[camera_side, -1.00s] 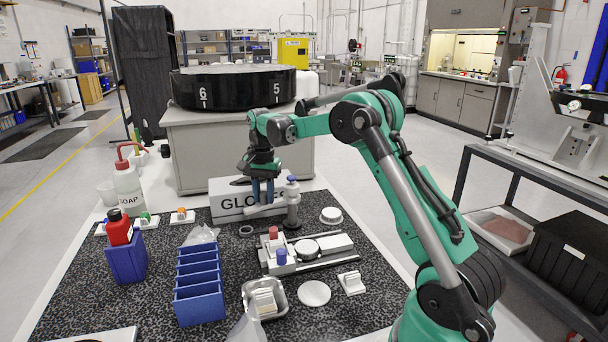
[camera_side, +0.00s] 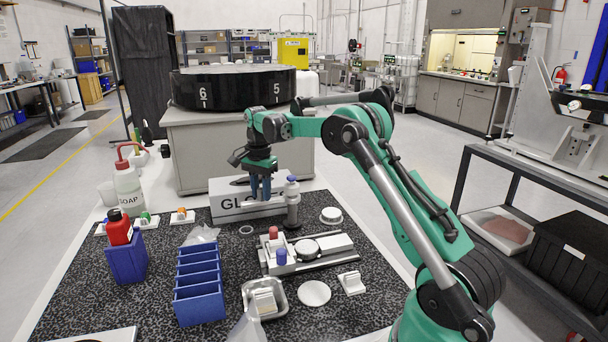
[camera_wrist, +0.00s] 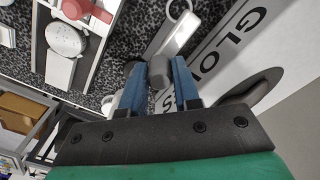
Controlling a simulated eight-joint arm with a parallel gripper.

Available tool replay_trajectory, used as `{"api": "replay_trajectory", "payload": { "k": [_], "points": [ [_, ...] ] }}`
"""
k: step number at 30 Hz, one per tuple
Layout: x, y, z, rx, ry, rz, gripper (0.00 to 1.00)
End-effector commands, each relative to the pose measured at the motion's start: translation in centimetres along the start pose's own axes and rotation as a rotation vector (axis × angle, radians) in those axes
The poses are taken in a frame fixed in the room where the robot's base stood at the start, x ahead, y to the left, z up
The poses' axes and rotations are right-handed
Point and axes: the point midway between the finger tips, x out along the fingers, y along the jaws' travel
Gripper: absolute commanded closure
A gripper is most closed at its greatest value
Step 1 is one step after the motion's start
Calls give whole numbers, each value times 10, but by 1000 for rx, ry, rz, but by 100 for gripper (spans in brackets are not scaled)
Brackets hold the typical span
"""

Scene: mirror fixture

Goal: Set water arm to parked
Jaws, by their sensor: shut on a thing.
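The water arm is a pale bar (camera_wrist: 180,35) that reaches left from a grey upright post with a blue-topped white cap (camera_side: 292,205), at the back of the speckled mat. My gripper (camera_side: 260,194) points down beside the post, in front of the glove box (camera_side: 228,208). In the wrist view its blue fingers (camera_wrist: 160,80) are shut on a grey knob (camera_wrist: 160,70) on the bar. The fingers hide part of the bar in the side view. No marking for a parked position is readable.
The mirror fixture (camera_side: 330,248), with red and blue knobs, stands in front of the post. A blue slotted rack (camera_side: 199,290), a metal tray (camera_side: 280,309) and a red bottle (camera_side: 119,229) in a blue holder are nearer. The glove box is close behind my gripper.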

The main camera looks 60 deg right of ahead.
Motion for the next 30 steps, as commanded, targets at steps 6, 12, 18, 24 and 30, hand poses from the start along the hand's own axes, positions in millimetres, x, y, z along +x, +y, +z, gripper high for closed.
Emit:
{"api": "replay_trajectory", "payload": {
  "k": [6, 12, 18, 24, 30],
  "points": [
    [0, -1, -1, 0, 5, -8, 42],
    [0, -1, -1, 0, 4, -6, 42],
    [-11, -1, -1, -1, 3, -6, 42],
    [-40, -1, -1, 0, 4, -6, 42],
    [-55, -1, -1, 0, 4, -7, 42]
  ]
}}
